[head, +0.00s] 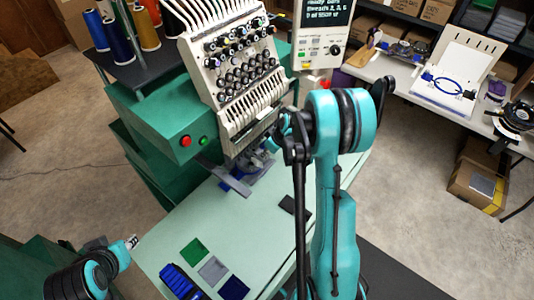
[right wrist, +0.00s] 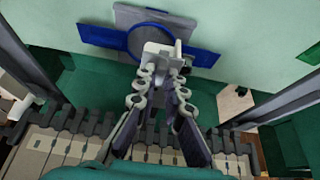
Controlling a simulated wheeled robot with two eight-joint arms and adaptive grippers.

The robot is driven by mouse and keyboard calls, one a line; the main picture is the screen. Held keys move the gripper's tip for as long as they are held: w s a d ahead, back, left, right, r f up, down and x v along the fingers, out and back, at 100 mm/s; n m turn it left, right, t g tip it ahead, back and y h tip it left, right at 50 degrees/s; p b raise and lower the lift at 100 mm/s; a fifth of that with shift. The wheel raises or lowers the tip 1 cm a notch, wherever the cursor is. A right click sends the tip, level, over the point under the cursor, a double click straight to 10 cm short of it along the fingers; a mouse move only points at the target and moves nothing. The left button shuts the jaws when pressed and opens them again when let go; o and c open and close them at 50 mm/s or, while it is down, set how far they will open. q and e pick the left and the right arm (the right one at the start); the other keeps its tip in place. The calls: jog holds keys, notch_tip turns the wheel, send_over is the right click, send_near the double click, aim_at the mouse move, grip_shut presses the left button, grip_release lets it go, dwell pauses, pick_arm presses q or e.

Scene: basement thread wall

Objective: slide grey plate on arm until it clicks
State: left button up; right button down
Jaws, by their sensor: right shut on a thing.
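The grey plate (head: 217,174) sits low at the front of the embroidery machine, under its needle head, with blue parts near it. In the right wrist view the grey plate (right wrist: 128,18) lies beyond the fingers, with a blue disc and blue side bars (right wrist: 100,40) at it. My right gripper (right wrist: 163,68) is shut on a pale block that seems part of the plate assembly. In the head view the right gripper (head: 268,143) is partly hidden by my arm. The machine's lower arm is mostly hidden. My left gripper (head: 131,242) is low at the left, away from the plate; its fingers are too small to judge.
The needle head (head: 240,75) rises close above the right gripper. The pale green table (head: 170,238) holds green, grey and blue squares, a blue item (head: 180,281) and a dark pad (head: 295,205). A white bench (head: 430,105) stands at the right.

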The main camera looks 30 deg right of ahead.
jog(key=c, duration=1.5)
grip_release()
jog(key=shift+c, duration=0.2)
jog(key=v, duration=1.2)
